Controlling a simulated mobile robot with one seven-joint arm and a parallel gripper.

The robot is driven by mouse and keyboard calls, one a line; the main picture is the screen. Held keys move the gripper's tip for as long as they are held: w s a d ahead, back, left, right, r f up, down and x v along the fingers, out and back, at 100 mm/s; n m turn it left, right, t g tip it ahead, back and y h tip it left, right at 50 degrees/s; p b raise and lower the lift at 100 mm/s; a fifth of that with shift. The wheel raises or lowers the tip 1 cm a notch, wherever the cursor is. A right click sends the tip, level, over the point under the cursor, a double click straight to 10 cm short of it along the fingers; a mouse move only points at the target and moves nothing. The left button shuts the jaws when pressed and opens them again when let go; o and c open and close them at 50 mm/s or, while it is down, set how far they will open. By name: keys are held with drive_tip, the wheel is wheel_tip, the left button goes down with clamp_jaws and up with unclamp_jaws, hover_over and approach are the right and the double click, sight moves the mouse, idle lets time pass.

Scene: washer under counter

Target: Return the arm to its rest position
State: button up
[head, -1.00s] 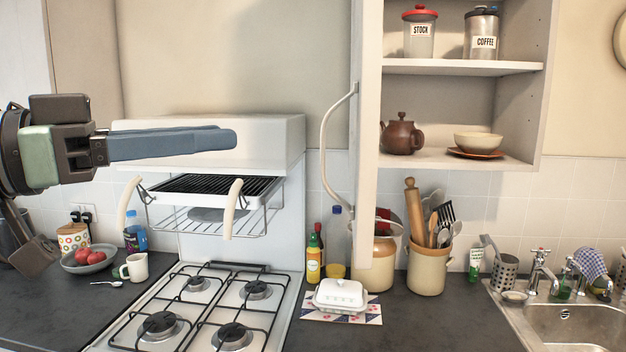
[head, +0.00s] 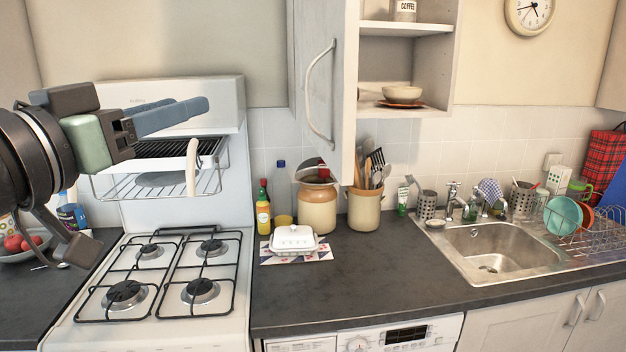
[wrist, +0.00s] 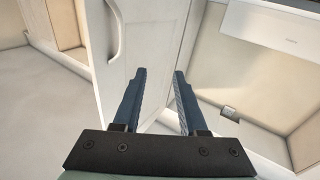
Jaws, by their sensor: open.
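My gripper (head: 203,108) is at the left of the head view, raised in front of the white grill hood above the stove. Its two blue fingers point right and hold nothing. In the wrist view the fingers (wrist: 158,72) stand apart with a clear gap between them. Behind them is a white cupboard door with a curved handle (wrist: 108,30). My wrist and forearm fill the left edge of the head view.
The wall cupboard door (head: 320,75) stands open, right of my gripper. Below are the stove (head: 165,280), a white butter dish (head: 294,239), jars and a utensil crock (head: 364,210). A sink (head: 500,245) is at the right. The grill pan handle (head: 191,165) sticks out below my fingers.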

drive_tip(key=s+d+r+n+t+y, duration=0.2)
drive_tip(key=s+d+r+t+y, duration=0.1)
drive_tip(key=s+d+t, duration=0.2)
drive_tip(key=s+d+r+n+t+y, duration=0.1)
drive_tip(key=s+d+r+t+y, duration=0.3)
drive_tip(key=s+d, duration=0.5)
drive_tip(key=shift+n+t, duration=0.4)
drive_tip(key=shift+t, duration=0.1)
